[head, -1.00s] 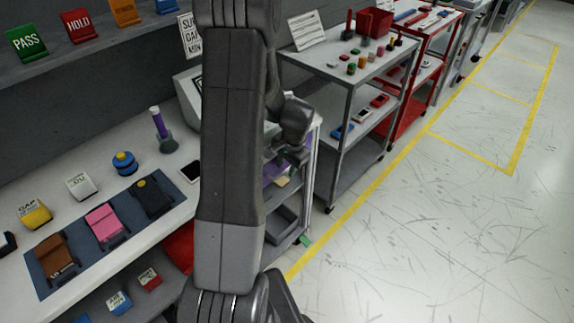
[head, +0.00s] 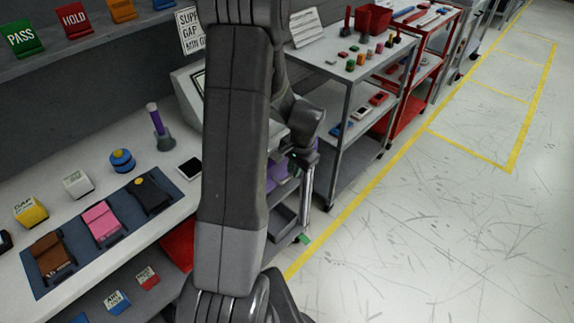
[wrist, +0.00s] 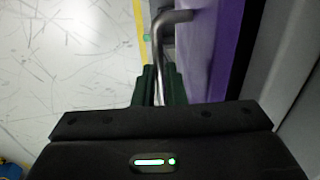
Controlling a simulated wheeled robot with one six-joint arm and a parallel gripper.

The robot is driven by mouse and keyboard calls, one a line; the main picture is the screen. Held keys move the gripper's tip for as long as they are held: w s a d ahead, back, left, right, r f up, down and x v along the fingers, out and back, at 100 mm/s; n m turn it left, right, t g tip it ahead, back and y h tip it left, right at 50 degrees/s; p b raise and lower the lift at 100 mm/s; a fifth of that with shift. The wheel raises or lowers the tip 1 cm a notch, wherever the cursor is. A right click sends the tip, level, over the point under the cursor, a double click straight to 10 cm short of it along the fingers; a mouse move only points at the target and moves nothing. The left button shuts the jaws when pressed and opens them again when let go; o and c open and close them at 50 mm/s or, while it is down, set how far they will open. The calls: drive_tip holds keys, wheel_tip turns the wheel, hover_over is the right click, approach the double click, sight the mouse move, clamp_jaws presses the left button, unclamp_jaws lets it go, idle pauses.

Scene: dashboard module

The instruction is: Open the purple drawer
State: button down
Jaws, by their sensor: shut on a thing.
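The purple drawer (wrist: 208,50) fills the right of the middle in the wrist view, with a grey bent bar handle (wrist: 172,17) on its face. My gripper (wrist: 158,80) is shut on the handle, its dark green fingers on either side of the bar. In the head view, part of the purple drawer (head: 279,173) shows beside my arm, in the grey unit beyond the bench. My fingers are too small and covered to make out there. A dark strip runs along the drawer's far edge in the wrist view; I cannot tell how far out it is.
The bench (head: 90,150) at left holds a blue mat (head: 75,265) with cases. A grey cart (head: 345,85) with several small items stands beyond the drawer unit. The floor (head: 440,240) at right is clear, crossed by yellow lines.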

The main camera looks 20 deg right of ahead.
drive_tip(key=s+d+b, duration=0.1)
drive_tip(key=s+d, duration=0.2)
drive_tip(key=s, duration=0.5)
drive_tip(key=s+d+b, duration=0.2)
drive_tip(key=s+d, duration=0.1)
drive_tip(key=s, duration=0.5)
drive_tip(key=shift+d, duration=0.35)
drive_tip(key=c, duration=1.5)
unclamp_jaws()
drive_tip(key=r, duration=0.4)
drive_tip(key=s+r, duration=0.1)
drive_tip(key=r, duration=0.4)
drive_tip(key=s+d+r, duration=0.1)
drive_tip(key=r, duration=0.3)
drive_tip(key=shift+s+r, duration=0.2)
drive_tip(key=shift+r, duration=0.1)
drive_tip(key=f, duration=0.4)
drive_tip(key=w+f, duration=0.1)
drive_tip(key=f, duration=0.4)
drive_tip(key=w+a+f, duration=0.1)
drive_tip(key=f, duration=0.3)
drive_tip(key=shift+w+f, duration=0.25)
drive_tip(key=shift+f, duration=0.05)
